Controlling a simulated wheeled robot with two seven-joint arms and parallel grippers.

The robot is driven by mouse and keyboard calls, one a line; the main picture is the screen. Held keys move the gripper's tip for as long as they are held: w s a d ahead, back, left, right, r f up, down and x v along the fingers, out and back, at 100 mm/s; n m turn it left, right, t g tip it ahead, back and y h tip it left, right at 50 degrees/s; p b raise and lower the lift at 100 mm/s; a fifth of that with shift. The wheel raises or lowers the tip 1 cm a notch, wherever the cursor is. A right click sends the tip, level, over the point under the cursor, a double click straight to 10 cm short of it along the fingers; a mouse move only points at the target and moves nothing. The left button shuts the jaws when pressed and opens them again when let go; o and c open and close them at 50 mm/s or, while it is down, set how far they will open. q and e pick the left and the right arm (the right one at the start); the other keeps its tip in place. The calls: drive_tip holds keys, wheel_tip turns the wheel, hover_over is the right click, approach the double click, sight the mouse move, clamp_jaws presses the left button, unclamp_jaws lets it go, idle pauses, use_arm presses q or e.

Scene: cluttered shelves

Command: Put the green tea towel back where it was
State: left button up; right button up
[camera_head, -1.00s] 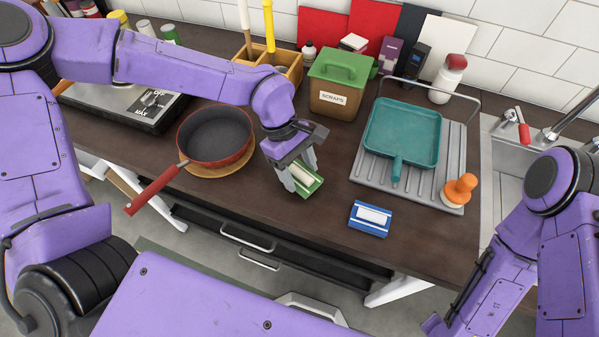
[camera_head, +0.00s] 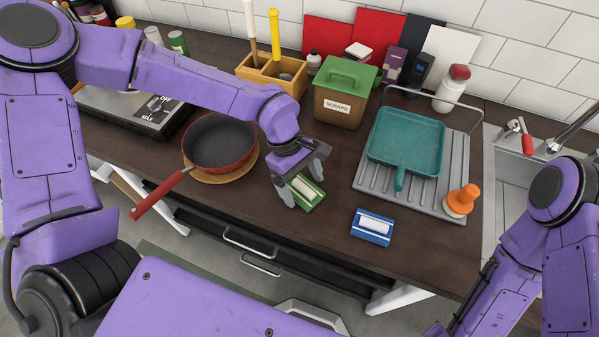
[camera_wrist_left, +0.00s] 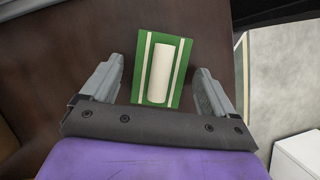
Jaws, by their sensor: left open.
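The green tea towel (camera_head: 309,197) lies folded on the dark worktop near its front edge, right of the pan. It has white stripes and a pale roll-shaped piece along its middle, also seen in the left wrist view (camera_wrist_left: 139,72). My left gripper (camera_head: 303,186) is open directly over the towel. In the left wrist view, the towel lies between the two spread fingers (camera_wrist_left: 160,77), with a gap on each side. My right arm shows at the right, but its gripper is out of view.
A blue folded towel (camera_head: 371,228) lies to the right. A frying pan (camera_head: 219,142) stands left. Behind are a scraps bin (camera_head: 340,108) and a wooden utensil box (camera_head: 268,82). A grey drainer (camera_head: 437,199) holds a teal pan (camera_head: 407,139). Bare worktop lies between the green towel and drainer.

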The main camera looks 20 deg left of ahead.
use_arm(q)
drive_tip(key=b+v, duration=0.1)
drive_tip(key=v, duration=1.1)
